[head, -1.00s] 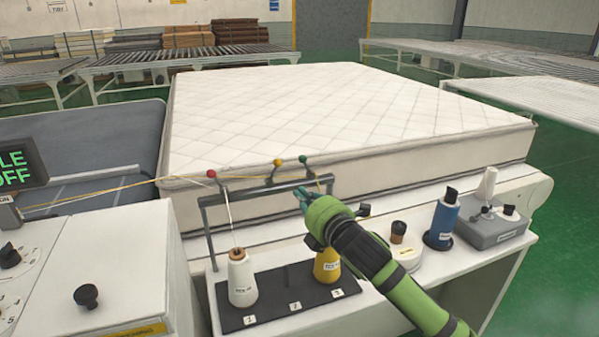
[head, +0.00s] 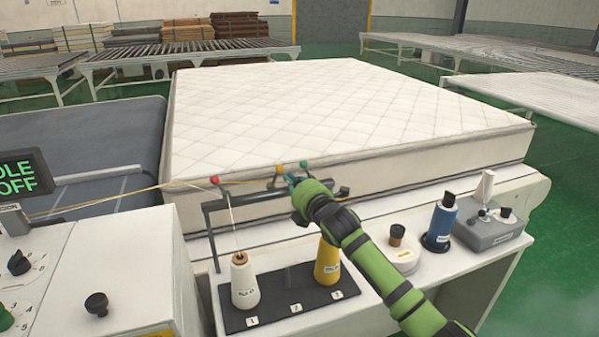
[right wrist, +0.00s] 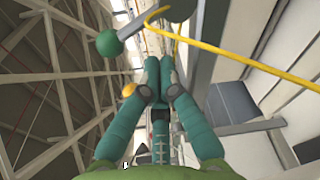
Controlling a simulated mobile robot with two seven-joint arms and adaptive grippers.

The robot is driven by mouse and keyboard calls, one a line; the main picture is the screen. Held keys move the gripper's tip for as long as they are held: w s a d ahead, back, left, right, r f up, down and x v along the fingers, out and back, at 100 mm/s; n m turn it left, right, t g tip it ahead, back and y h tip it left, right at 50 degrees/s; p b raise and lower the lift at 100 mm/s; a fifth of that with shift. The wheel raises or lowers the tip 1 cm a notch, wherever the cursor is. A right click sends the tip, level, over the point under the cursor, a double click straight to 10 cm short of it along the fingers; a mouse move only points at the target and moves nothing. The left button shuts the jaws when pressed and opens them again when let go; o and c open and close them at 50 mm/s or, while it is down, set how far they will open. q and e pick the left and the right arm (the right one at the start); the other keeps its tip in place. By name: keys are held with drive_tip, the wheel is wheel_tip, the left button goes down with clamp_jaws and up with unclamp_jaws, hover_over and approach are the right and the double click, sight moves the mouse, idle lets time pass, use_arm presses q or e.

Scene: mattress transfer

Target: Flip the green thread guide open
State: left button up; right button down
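The green thread guide is a small green ball (head: 304,164) on a short lever at the right end of the dark thread rack (head: 240,199). In the right wrist view the green ball (right wrist: 110,43) and its grey lever show just beyond and left of the fingertips. My right gripper (head: 292,180) is beside the guide, partly covering the rack. Its teal fingers (right wrist: 160,62) are together with nothing visible between them. A yellow thread (right wrist: 225,52) passes close beyond the tips. Contact with the lever cannot be told. My left gripper is not in view.
Red (head: 214,180) and yellow (head: 278,170) guides stand farther left on the rack. White (head: 244,282) and yellow (head: 327,262) thread cones stand on the black base below. A blue spool (head: 441,220) stands right of my arm. The quilted mattress (head: 340,110) lies behind.

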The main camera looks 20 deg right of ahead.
sight(307, 169)
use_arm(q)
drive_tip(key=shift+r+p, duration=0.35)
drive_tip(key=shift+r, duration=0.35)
use_arm(e)
drive_tip(key=shift+s+d+r, duration=0.2)
drive_tip(key=shift+d+r, duration=0.05)
drive_tip(key=shift+d, duration=0.25)
drive_tip(key=shift+s+d+r, duration=0.15)
drive_tip(key=shift+d+r, duration=0.1)
drive_tip(key=shift+d, duration=0.25)
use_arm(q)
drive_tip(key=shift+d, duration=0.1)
use_arm(e)
drive_tip(key=shift+d+r+m, duration=0.1)
drive_tip(key=shift+m, duration=0.2)
drive_tip(key=shift+d+r+m, duration=0.1)
drive_tip(key=shift+r+m, duration=0.05)
drive_tip(key=shift+m, duration=0.25)
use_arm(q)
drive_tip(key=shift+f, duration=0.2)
use_arm(e)
drive_tip(key=shift+w+d+r+m+t, duration=0.1)
drive_tip(key=shift+d+r+m+t, duration=0.3)
drive_tip(key=shift+m, duration=1.1)
drive_tip(key=shift+s+d+r+m+t, duration=0.15)
drive_tip(key=shift+d+m, duration=0.55)
drive_tip(key=shift+m, duration=0.8)
drive_tip(key=shift+w+d+r+m+t, duration=0.2)
drive_tip(key=shift+d+m, duration=0.35)
drive_tip(key=shift+m, duration=0.95)
